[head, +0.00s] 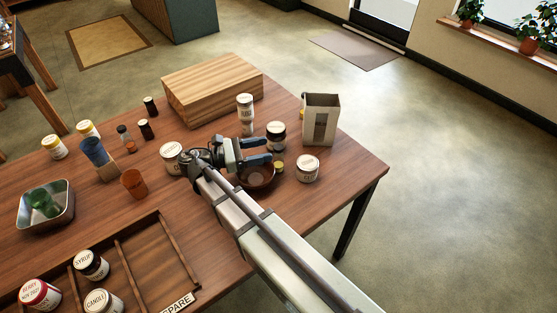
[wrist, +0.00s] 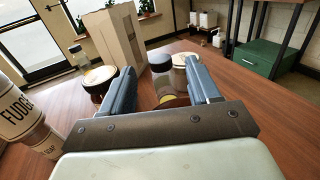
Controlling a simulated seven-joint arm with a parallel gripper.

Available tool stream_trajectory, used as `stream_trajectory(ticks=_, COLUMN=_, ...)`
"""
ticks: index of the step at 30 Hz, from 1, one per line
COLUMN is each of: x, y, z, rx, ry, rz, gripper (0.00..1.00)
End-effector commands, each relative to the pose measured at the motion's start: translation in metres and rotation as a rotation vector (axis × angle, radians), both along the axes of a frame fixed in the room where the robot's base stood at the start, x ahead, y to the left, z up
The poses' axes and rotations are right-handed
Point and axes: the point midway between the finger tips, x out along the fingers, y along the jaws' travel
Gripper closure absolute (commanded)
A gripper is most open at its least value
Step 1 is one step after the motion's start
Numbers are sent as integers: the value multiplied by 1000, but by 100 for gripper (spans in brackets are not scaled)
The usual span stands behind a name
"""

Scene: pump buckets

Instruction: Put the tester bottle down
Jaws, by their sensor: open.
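A small clear bottle with a dark grey cap and a yellow lower part, probably the tester bottle (wrist: 162,68), shows upright between my finger tips in the wrist view. In the head view only a small yellowish part of it (head: 279,168) seems to show beside my fingers. My gripper (head: 268,153) is open low over the table's right part, with its two blue-grey fingers (wrist: 165,85) apart on either side of the bottle. I cannot tell whether the fingers touch it. The bottle's base is hidden in both views.
A dark jar (head: 276,135), a cream-lidded jar (head: 307,168) and a beige carton (head: 321,120) stand close around my gripper. A brown bowl (head: 258,178) lies under it. A wooden box (head: 212,88) is behind. A divided tray (head: 150,262) and a metal tin (head: 46,205) are to the left.

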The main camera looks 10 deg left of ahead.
Motion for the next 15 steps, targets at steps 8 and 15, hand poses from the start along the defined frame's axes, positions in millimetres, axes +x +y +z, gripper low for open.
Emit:
stream_trajectory(ticks=8, x=5, y=-14, z=-3, rx=0, ry=-1, rz=-1, gripper=39)
stream_trajectory(ticks=15, x=13, y=-34, z=-3, rx=-1, ry=-1, rz=-1, gripper=39)
